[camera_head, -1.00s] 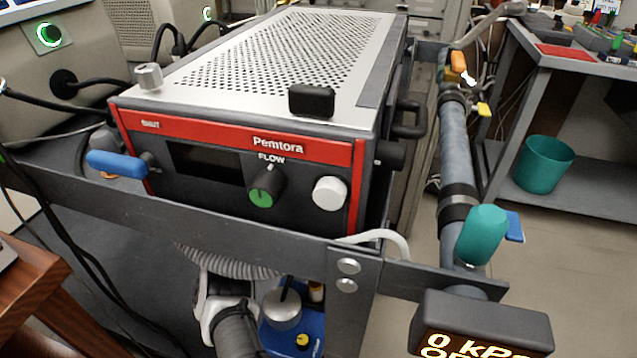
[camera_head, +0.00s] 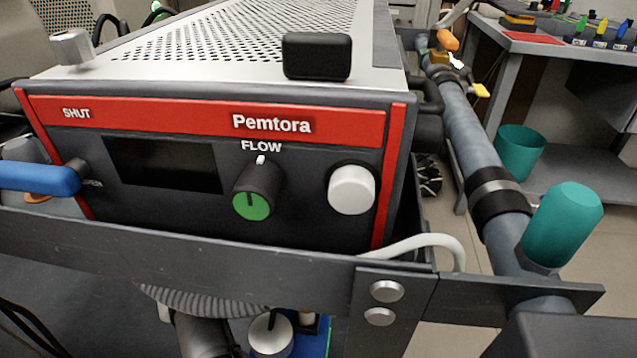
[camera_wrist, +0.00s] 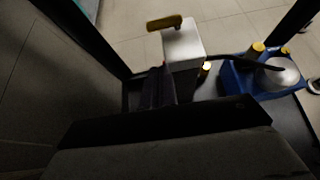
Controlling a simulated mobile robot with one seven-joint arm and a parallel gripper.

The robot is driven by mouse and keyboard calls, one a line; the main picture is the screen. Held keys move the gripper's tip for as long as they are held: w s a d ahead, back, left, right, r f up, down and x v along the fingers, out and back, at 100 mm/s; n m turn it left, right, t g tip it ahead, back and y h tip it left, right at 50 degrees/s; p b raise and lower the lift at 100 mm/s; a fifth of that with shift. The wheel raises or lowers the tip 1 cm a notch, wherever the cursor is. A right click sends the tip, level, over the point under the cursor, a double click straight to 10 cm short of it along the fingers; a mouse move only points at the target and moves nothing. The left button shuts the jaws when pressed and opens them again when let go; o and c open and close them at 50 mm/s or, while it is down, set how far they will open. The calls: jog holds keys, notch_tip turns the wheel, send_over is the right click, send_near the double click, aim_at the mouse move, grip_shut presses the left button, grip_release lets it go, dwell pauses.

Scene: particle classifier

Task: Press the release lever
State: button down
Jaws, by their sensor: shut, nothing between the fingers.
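No lever is labelled as the release lever, so I cannot tell which one it is. In the wrist view a yellow handle (camera_wrist: 164,22) sits on top of a pale block (camera_wrist: 183,46). In the head view a blue lever (camera_head: 40,178) sticks out left of the Pemtora unit (camera_head: 215,185), near the words SHUT and OPEN. An orange lever (camera_head: 448,40) sits on the grey pipe at the back right. My gripper (camera_wrist: 157,88) shows dark and shut in the wrist view, apparently below the pale block in the picture; contact cannot be told. The head view does not show it.
A grey rail (camera_head: 200,250) runs before the unit. A teal cylinder (camera_head: 563,222) stands on the pipe (camera_head: 470,135) at right. A blue tray (camera_wrist: 262,80) with a silver domed part lies right in the wrist view. A teal bin (camera_head: 520,152) stands behind.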

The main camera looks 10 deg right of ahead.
jog(key=d+r+p+x, duration=0.1)
jog(key=p+x, duration=0.1)
jog(key=x, duration=1)
jog(key=shift+s+d+r+p, duration=0.2)
jog(key=shift+s+d+p, duration=0.05)
jog(key=shift+s+p, duration=0.1)
